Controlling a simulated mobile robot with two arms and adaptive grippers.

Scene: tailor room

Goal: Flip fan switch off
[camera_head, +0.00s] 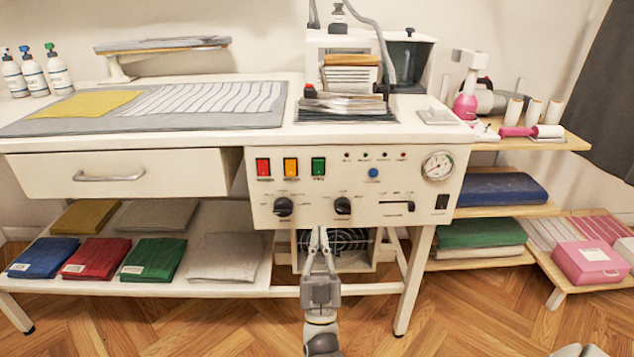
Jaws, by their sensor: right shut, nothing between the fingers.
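A black switch (441,203) sits below the gauge at the panel's right end. The labels are too small to read, so I cannot tell which is the fan switch or its position. A dark round fan grille (350,239) shows under the panel. My right gripper (319,233) is shut and empty, pointing up just below the panel's lower edge, in front of the grille. My left gripper is not in view.
Two black knobs (283,206) (342,205), a blue button (373,173) and a slider (397,206) are on the panel. Folded fabrics lie on the lower shelf (160,286).

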